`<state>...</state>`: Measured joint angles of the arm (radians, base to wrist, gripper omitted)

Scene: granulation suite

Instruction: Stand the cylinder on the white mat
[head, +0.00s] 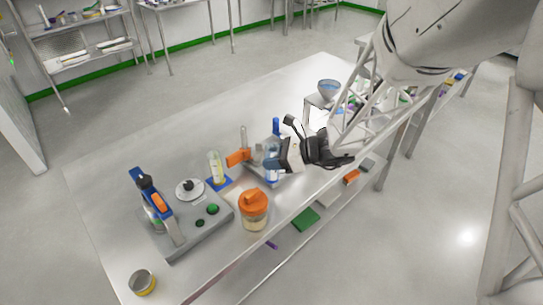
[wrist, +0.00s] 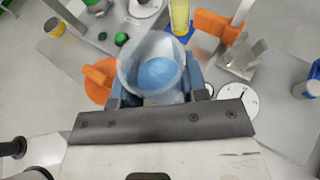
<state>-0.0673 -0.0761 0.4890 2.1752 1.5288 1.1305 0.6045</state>
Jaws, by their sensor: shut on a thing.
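My gripper (head: 272,164) has blue fingers and is above the bench, right of the orange-lidded jar. In the wrist view my gripper (wrist: 157,88) is shut on a clear cylinder (wrist: 150,64), seen from its open top with blue inside or at its base. In the head view the fingers and other things mostly hide it, so its tilt and height are hard to judge. A pale patch (wrist: 205,42), perhaps the white mat, lies just past the cylinder. It also shows faintly in the head view (head: 234,192), between the yellow-liquid cylinder and the jar.
A yellow-liquid cylinder (head: 215,167) stands on a blue base. Close by are an orange-lidded jar (head: 254,208), an orange clamp (head: 238,157) and a grey device (head: 190,232). A blue-capped bottle (head: 275,128) stands behind my gripper.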

